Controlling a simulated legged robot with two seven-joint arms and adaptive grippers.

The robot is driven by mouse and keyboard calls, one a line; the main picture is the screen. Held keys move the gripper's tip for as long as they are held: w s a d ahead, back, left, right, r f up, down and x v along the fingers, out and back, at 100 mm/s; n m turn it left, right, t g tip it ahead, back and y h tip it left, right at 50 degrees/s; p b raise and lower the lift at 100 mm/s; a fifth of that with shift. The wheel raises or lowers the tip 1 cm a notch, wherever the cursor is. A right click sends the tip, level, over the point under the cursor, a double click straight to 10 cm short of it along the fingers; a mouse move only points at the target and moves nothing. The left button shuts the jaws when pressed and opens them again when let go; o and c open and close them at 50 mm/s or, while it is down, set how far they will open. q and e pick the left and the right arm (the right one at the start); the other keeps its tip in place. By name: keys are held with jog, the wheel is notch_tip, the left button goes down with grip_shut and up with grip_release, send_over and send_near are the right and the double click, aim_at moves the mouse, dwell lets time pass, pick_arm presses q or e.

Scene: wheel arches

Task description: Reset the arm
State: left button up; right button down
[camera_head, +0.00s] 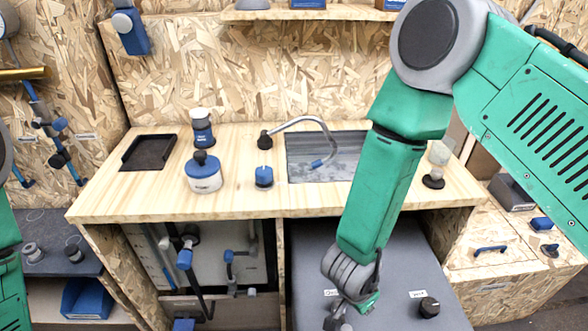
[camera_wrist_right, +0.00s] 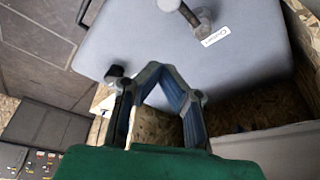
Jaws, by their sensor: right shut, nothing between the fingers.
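My right arm (camera_head: 385,185), green with a grey joint, comes in from the upper right and reaches down in front of the counter. My right gripper (camera_head: 340,318) is low in the head view, in front of the grey panel (camera_head: 400,260), and partly cut off by the bottom edge. In the right wrist view the right gripper (camera_wrist_right: 157,72) is shut and empty, with its blue-grey fingers in front of the grey panel (camera_wrist_right: 140,35). At the left edge, parts of my green left arm (camera_head: 10,290) show; its gripper is out of view.
The wooden counter (camera_head: 130,195) holds a black tray (camera_head: 148,152), a blue-and-white pot (camera_head: 203,172), a canister (camera_head: 202,128) and a sink (camera_head: 335,172) with a curved tap (camera_head: 318,120). A black knob (camera_head: 429,306) protrudes from the grey panel. Pipes (camera_head: 195,262) fill the left under-counter opening.

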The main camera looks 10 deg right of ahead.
pick_arm(q)
jog(key=f+b, duration=0.2)
jog(key=b, duration=0.1)
jog(key=f+b, duration=0.1)
jog(key=f, duration=0.1)
jog(key=shift+d+f, duration=0.1)
jog(key=shift+d, duration=0.25)
pick_arm(e)
jog(key=s+d+f+n+y, duration=0.1)
jog(key=s+d+f+n, duration=0.2)
jog(key=s+n, duration=0.4)
jog(key=s+d+f+n+y, duration=0.2)
jog(key=s+d+f+n, duration=0.1)
jog(key=s+n, duration=0.4)
jog(key=shift+s+f+g+y, duration=0.35)
jog(key=shift+s+f, duration=0.25)
jog(key=shift+s, duration=0.45)
